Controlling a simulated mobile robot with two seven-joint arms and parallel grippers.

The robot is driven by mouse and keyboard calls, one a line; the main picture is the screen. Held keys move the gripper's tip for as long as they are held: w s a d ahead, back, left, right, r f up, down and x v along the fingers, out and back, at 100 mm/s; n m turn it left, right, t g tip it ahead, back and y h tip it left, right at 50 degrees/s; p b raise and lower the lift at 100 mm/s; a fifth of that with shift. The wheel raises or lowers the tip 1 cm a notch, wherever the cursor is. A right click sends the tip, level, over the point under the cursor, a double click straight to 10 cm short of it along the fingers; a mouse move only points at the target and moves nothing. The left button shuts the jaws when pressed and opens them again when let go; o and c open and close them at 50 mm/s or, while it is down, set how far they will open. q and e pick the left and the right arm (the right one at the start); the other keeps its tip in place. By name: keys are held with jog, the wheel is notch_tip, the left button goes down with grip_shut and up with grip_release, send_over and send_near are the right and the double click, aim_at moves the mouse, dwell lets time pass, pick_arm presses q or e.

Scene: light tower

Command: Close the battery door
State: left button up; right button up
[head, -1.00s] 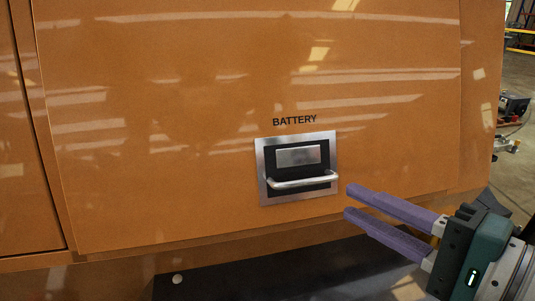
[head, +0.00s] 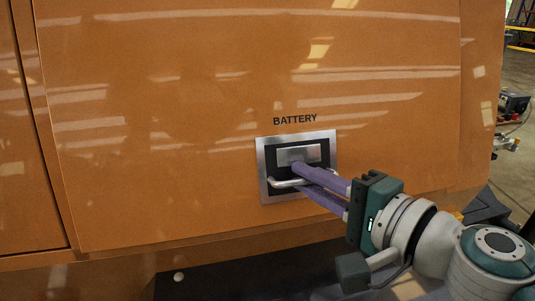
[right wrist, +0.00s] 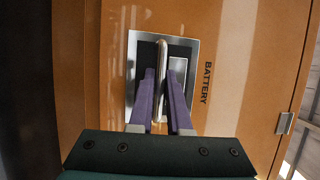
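The orange battery door (head: 180,130) fills most of the head view, with "BATTERY" printed above a recessed metal latch plate (head: 262,172). It looks close to its frame, but I cannot tell whether it is fully shut. A silver bar handle (head: 285,183) crosses the plate. My right gripper (head: 300,174) is at the plate, with one purple finger above the bar and one below. In the right wrist view, the handle (right wrist: 160,65) lies between the two fingers, which stand apart; contact is not clear. My left gripper is not in view.
A neighbouring orange panel (head: 25,150) lies at the left, past a dark seam. A dark recess (head: 240,275) lies under the door. Workshop floor and equipment (head: 512,105) show at the far right.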

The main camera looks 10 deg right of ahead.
grip_shut()
dwell(0.6)
dwell(0.6)
